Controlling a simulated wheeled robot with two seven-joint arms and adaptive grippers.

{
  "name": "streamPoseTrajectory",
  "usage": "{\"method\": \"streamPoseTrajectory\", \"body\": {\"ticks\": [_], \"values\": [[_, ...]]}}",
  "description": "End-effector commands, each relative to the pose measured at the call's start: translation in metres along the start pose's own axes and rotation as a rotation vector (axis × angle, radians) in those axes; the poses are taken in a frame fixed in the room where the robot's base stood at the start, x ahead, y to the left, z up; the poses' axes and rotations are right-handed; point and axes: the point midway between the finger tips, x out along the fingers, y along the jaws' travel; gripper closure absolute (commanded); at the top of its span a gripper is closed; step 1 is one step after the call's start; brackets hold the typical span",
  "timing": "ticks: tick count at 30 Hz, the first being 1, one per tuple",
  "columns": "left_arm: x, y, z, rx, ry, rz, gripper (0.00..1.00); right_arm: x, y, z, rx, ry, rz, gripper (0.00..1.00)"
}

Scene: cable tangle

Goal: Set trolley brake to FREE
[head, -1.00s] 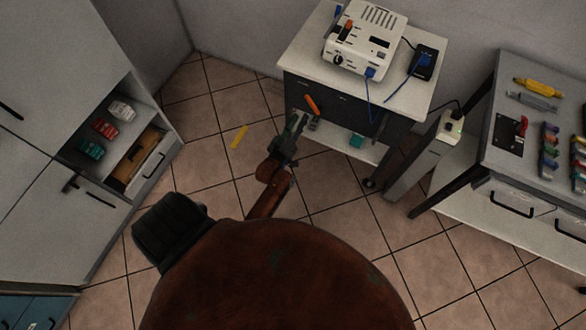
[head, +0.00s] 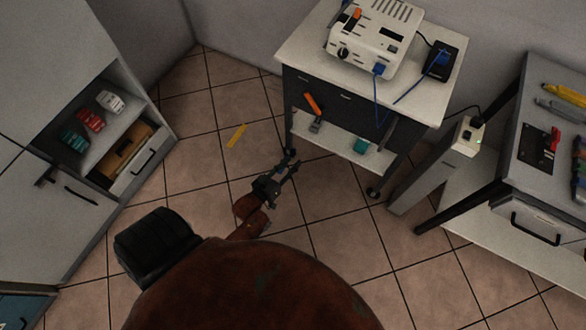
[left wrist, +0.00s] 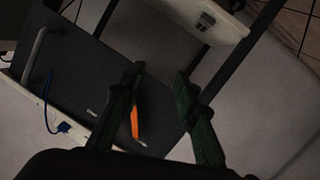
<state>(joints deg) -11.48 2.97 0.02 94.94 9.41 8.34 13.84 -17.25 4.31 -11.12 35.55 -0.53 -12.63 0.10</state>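The trolley (head: 290,48) has a white top, a dark front panel (head: 352,113) and a lower shelf on casters. An orange brake lever (head: 313,103) slants on the front panel, from upper left to lower right. The lever also shows in the left wrist view (left wrist: 135,122), beside the left-hand finger and partly hidden by it. Pale marks lie near it, too small to read. My left gripper (head: 295,166) is below and in front of the trolley, apart from the lever. In the left wrist view its fingers (left wrist: 159,72) are spread with nothing between them. My right gripper is not in view.
A white device (head: 375,40) with a blue cable stands on the trolley. A power strip post (head: 440,160) and a workbench (head: 520,185) stand at right. A cabinet (head: 150,110) with an open shelf is at left. A yellow strip (head: 237,135) lies on the tiled floor.

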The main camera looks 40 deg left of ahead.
Motion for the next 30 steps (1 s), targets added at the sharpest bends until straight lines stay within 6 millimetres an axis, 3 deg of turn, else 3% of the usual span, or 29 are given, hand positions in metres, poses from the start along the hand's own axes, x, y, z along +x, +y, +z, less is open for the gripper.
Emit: {"method": "streamPoseTrajectory", "body": {"ticks": [3, 10, 30], "values": [[-0.008, -0.003, 0.025, 0.024, -0.031, 0.008, 0.71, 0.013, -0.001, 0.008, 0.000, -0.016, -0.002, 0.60], [-0.017, -0.003, 0.046, 0.053, -0.060, 0.020, 0.71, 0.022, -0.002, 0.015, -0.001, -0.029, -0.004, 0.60], [-0.020, -0.002, 0.050, 0.060, -0.067, 0.024, 0.71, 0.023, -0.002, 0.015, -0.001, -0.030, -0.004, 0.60]]}}
